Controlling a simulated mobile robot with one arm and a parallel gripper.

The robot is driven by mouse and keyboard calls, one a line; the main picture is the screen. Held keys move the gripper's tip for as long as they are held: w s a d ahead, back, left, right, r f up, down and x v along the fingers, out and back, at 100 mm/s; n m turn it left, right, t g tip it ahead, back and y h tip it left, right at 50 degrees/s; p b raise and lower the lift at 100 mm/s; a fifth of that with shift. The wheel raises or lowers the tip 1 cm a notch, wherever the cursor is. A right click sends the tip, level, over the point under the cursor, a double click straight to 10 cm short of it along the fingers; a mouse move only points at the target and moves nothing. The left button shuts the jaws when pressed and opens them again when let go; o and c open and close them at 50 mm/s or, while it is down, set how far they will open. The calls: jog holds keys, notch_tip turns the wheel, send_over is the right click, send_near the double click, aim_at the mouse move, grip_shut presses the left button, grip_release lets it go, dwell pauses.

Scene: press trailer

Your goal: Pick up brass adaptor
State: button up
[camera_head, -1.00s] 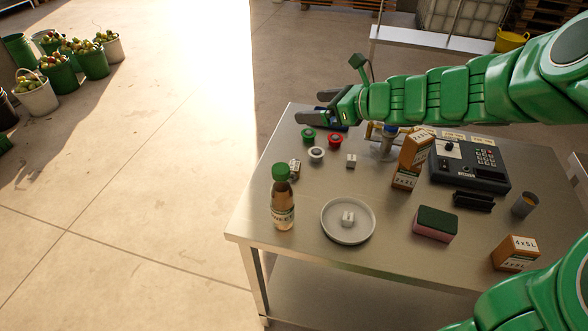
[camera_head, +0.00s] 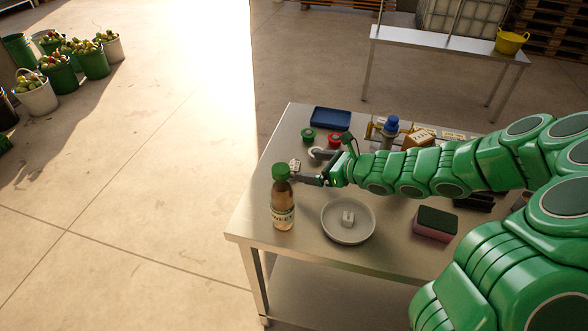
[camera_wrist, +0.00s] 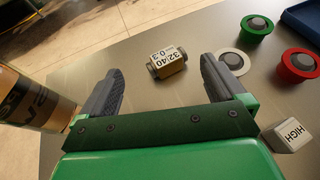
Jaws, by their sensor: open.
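In the wrist view my gripper (camera_wrist: 160,72) is open and empty, with the adaptor ahead between the lines of the two fingers. I cannot tell the exact height of the fingers.
The bottle (camera_head: 283,205) stands close beside one finger. A round grey dish (camera_head: 347,236) holds a small pale piece. Green (camera_wrist: 258,27), white (camera_wrist: 234,62) and red (camera_wrist: 299,65) round parts and a block marked "HIGH" (camera_wrist: 287,136) lie to the right.

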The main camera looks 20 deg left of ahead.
aim_at(296, 166)
jog(key=shift+f, duration=0.55)
jog(key=shift+x, duration=1.4)
jog(key=shift+w+a+f, duration=0.35)
jog(key=shift+a, duration=0.2)
jog(key=shift+w+a+f, duration=0.3)
jog(key=shift+a+f, duration=0.1)
jog(key=shift+a, duration=0.15)
jog(key=shift+x, duration=1.1)
jog(key=c, duration=1.1)
jog(key=shift+r, duration=0.1)
